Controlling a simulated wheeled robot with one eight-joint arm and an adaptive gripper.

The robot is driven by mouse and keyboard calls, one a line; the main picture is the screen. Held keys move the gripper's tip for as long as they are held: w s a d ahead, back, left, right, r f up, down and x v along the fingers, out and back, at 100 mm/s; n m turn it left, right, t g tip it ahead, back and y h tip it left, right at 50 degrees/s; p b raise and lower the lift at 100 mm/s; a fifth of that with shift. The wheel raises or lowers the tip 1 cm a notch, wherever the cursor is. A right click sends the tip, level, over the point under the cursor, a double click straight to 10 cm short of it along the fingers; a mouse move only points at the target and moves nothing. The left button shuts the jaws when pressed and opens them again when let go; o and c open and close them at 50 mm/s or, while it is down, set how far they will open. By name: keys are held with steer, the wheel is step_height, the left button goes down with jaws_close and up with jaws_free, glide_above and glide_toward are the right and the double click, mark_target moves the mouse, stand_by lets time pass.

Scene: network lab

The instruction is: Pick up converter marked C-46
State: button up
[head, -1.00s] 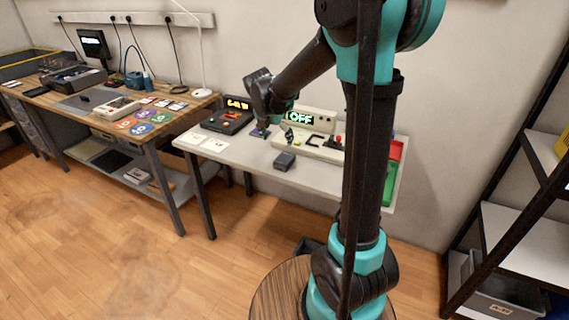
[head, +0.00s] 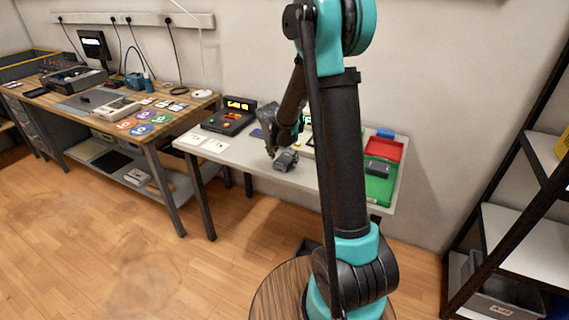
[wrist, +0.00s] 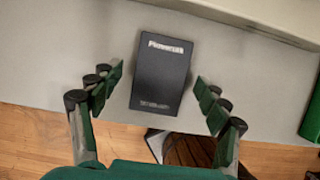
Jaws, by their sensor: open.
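A dark grey box (wrist: 160,75) lies on the light table in the wrist view. It carries a white brand name, roughly "Powerall", and a small line too blurred to read; I see no clear C-46. My gripper (wrist: 157,92) is open, with one finger on each side of the box and a gap on both sides. In the head view the box (head: 286,160) sits near the table's front edge, with my gripper (head: 283,146) just above it. Another dark box (head: 378,169) lies in the green tray at the right.
A green tray (head: 380,192) and a red tray (head: 384,149) are at the table's right end. A dark device (head: 229,118) with an orange display and white cards (head: 203,142) are at the left. My arm hides part of the light panel (head: 308,140).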

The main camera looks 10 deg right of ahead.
steer(key=shift+w+f, duration=0.1)
steer(key=shift+f, duration=0.2)
steer(key=c, duration=1.5)
steer(key=shift+o, duration=0.2)
steer(key=shift+r, duration=0.15)
